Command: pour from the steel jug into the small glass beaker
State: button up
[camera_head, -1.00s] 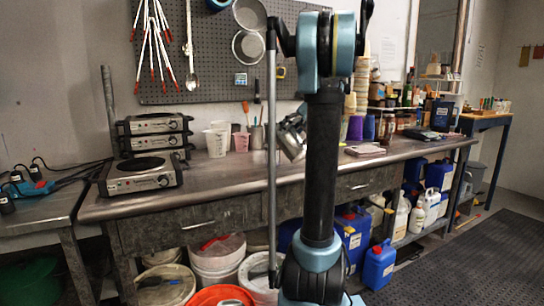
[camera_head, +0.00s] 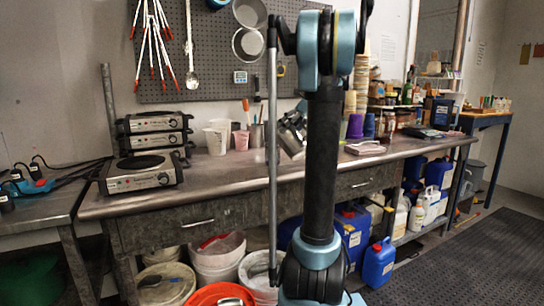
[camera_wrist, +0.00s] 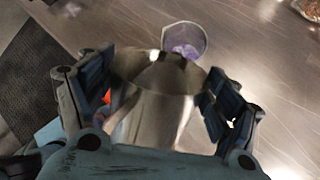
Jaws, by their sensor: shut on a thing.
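The steel jug (camera_wrist: 152,108) is held between the two fingers of my gripper (camera_wrist: 160,92), which is shut on its sides. In the head view the jug (camera_head: 292,137) is tilted above the bench, partly hidden by my arm. A small clear beaker (camera_wrist: 186,40) with something purple in it stands on the metal bench just beyond the jug's rim in the wrist view. The jug's rim overlaps the near edge of the beaker in that picture. I cannot make out the beaker in the head view. No stream of liquid shows, and the jug's contents are hidden.
The steel bench (camera_head: 235,184) has hot plates (camera_head: 142,172) at its left. Plastic beakers (camera_head: 217,140) stand left of the jug at the back. Purple and blue cups (camera_head: 356,126) and jars stand to its right. Bare bench surrounds the beaker's right side.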

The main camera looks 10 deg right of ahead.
aim_at(295, 138)
jog(key=shift+w+a+r+g+h+p, duration=0.2)
jog(key=shift+g+h+p, duration=0.15)
jog(key=shift+p, duration=0.7)
dwell(1.5)
jog(key=shift+s+d+f+t+y, duration=0.6)
jog(key=shift+s+f+t+y, duration=0.15)
jog(key=shift+t+y, duration=0.15)
jog(key=shift+s+d+f+n+t+y+b, duration=0.15)
jog(key=shift+s+f+n+t+y+b, duration=0.2)
jog(key=shift+t, duration=0.2)
jog(key=shift+s+d+f+n+t+y+b, duration=0.2)
jog(key=shift+s+d+n+t+y+b, duration=0.05)
jog(key=shift+s+d+t+y+b, duration=0.5)
jog(key=shift+s+d+f+n+t+y+b, duration=0.2)
jog(key=shift+s+d+t+y+b, duration=0.3)
jog(key=shift+s+b, duration=0.35)
jog(key=shift+s+d+f+n+t+y+b, duration=0.15)
jog(key=shift+s+d+n+t+y+b, duration=0.25)
jog(key=shift+s+y+b, duration=0.3)
jog(key=shift+s+d+f+t+y+b, duration=0.45)
jog(key=shift+s+t+y+b, duration=0.1)
jog(key=shift+s+t+b, duration=0.2)
